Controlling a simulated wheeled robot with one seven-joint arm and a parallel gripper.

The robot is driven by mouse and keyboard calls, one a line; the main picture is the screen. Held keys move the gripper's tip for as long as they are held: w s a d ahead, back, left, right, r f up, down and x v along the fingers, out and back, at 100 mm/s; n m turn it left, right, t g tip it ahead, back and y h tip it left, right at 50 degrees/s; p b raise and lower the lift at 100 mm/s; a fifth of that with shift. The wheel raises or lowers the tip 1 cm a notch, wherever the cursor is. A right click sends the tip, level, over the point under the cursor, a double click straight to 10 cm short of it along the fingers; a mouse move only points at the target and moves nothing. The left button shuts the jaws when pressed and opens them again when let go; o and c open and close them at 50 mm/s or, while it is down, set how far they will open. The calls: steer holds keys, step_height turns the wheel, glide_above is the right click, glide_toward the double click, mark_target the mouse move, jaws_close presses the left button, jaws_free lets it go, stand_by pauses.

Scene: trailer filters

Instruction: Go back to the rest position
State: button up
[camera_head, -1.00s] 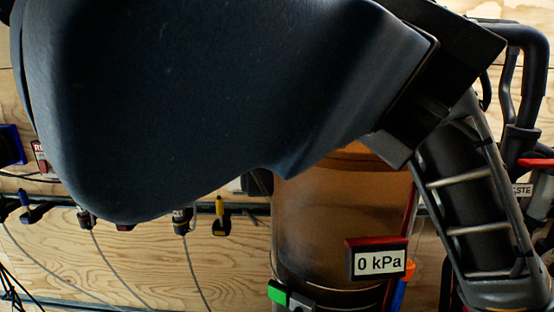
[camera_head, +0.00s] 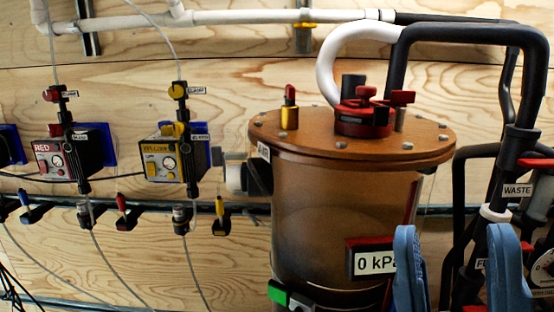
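My gripper (camera_head: 456,245) shows at the lower right. Its two blue-grey fingers point up and stand wide apart, with nothing held between them. The left finger overlaps the "0 kPa" label (camera_head: 366,262) and the side of the brown transparent tank (camera_head: 325,220). The right finger stands in front of the dark pipes. The rest of my arm is below the picture.
The tank has a brown lid (camera_head: 300,140) with a red fitting (camera_head: 362,118). A red-labelled pump box (camera_head: 60,160) and a yellow-labelled one (camera_head: 170,160) hang on the plywood wall at left. Dark pipes (camera_head: 515,110) with a "WASTE" label crowd the right. Small valves line the rail below.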

steer(key=s+d+f+m+h, duration=0.3)
steer(key=f+m+h, duration=0.5)
steer(key=m+h, duration=0.15)
steer(key=s+d+f+m+h, duration=0.2)
steer(key=d+f+m+h, duration=0.1)
steer(key=f+m+h, duration=0.6)
steer(key=s+d+f+m+g+h, duration=0.2)
steer(key=s+d+f+m+g, duration=0.2)
steer(key=s+f+g, duration=0.5)
steer(key=s+d+f, duration=0.1)
steer(key=s, duration=0.4)
steer(key=shift+s+d+f, duration=0.2)
steer(key=shift+f, duration=0.15)
